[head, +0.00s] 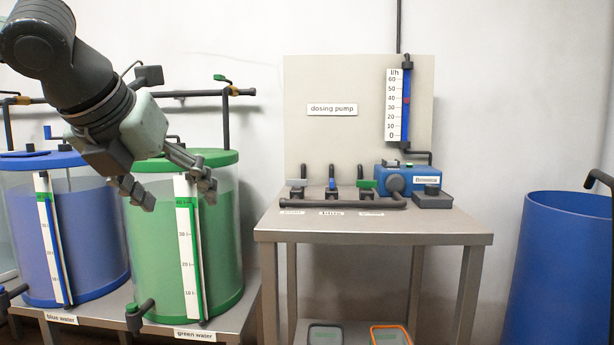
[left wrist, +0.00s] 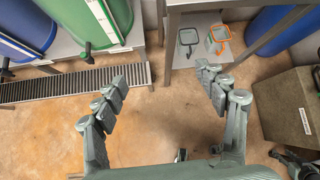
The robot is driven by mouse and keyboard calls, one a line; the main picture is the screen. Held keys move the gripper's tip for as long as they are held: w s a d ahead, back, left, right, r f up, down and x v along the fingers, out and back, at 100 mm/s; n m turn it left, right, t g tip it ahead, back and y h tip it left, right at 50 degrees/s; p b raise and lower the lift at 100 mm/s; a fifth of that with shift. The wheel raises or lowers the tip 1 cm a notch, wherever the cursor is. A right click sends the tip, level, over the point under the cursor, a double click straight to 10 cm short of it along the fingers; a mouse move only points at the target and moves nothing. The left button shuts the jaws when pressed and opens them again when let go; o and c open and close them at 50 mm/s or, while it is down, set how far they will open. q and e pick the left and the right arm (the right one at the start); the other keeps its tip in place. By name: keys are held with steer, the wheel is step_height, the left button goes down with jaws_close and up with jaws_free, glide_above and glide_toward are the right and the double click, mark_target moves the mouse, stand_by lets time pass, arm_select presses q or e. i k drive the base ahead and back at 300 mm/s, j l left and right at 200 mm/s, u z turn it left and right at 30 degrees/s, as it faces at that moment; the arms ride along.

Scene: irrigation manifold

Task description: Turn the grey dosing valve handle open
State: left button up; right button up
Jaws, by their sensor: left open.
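The grey dosing valve handle (head: 296,182) is at the left end of a row of three valves on the steel table, in front of the dosing panel. To its right are a blue valve handle (head: 332,184) and a green valve handle (head: 367,184). My left gripper (head: 178,196) is open and empty, in front of the green tank, left of the table and well apart from the valves. Its two spread fingers also show in the left wrist view (left wrist: 165,92), over the floor. The valves do not show in the left wrist view. My right gripper is not in view.
The green tank (head: 222,220) and blue tank (head: 90,235) stand at the left. The blue dosing pump (head: 411,179) sits right of the valves on the steel table (head: 440,224). A blue barrel (head: 560,270) stands at the right. A floor grate (left wrist: 70,86) lies below the tanks.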

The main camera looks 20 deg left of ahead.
mark_target(297, 183)
steer(key=i, duration=1.5)
